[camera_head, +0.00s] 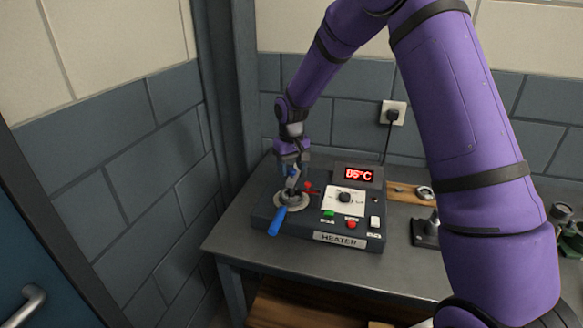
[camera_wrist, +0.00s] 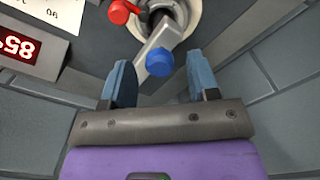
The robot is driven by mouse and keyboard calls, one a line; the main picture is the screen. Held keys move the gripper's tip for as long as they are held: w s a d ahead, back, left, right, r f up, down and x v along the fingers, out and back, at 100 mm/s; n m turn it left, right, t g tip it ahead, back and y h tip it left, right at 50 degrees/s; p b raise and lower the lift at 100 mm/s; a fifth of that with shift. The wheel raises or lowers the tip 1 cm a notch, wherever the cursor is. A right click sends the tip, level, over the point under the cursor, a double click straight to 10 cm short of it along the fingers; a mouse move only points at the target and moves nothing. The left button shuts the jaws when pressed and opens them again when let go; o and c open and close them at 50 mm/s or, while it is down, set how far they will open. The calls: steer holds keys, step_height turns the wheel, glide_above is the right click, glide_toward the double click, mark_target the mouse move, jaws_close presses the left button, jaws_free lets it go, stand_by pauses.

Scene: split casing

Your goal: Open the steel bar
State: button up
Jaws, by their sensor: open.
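A grey steel bar (camera_wrist: 159,38) with a blue knob (camera_wrist: 159,62) at its end shows in the wrist view, reaching from a round pale flange (camera_head: 291,200) on the heater. My gripper (camera_wrist: 158,72) is open, its two blue-grey fingers on either side of the blue knob in the picture. I cannot tell whether they touch it or how far below them it lies. In the head view my gripper (camera_head: 291,164) is above the flange and partly hides the bar. A red knob (camera_wrist: 120,12) sits beside the bar.
The dark heater box (camera_head: 262,213) stands on a grey table (camera_head: 330,265). A blue handle (camera_head: 277,221) sticks out toward the front. A red display (camera_head: 358,174), a dial (camera_head: 344,198) and buttons are to the right. Walls are close at left and back.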

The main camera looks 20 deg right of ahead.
steer(key=shift+f, duration=0.25)
jaws_close()
steer(key=shift+a, duration=0.1)
